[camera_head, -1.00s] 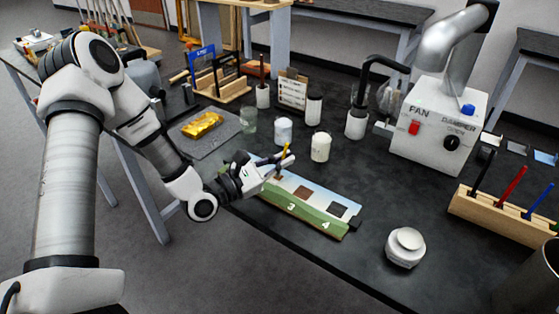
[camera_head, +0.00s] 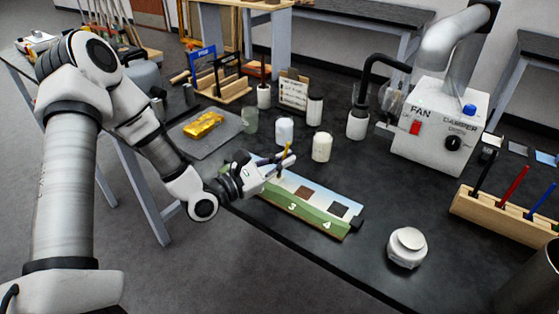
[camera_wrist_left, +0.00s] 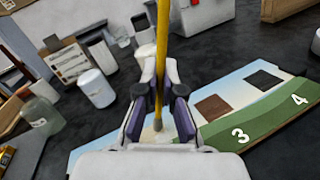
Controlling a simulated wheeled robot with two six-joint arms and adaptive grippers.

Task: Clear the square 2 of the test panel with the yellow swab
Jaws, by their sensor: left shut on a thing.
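My left gripper (camera_head: 284,162) is shut on the yellow swab (camera_wrist_left: 162,45), which stands nearly upright between its fingers. In the wrist view the swab's darker grey tip points down at the test panel (camera_wrist_left: 262,112), left of square 3. I cannot tell whether the tip touches the panel. The panel also shows in the head view (camera_head: 300,204), with a pale strip and a green numbered strip. Square 3 (camera_wrist_left: 213,107) is brown and square 4 (camera_wrist_left: 264,79) is darker. Labels 1 and 2 and most of that end are hidden by the gripper. My right gripper is out of view.
White jars (camera_head: 322,147) and a glass beaker (camera_head: 250,120) stand behind the panel. A grey tray with a gold piece (camera_head: 203,125) lies at the left. A lidded white jar (camera_head: 407,247) is at front right, a fan box (camera_head: 440,130) behind. Dark table between is clear.

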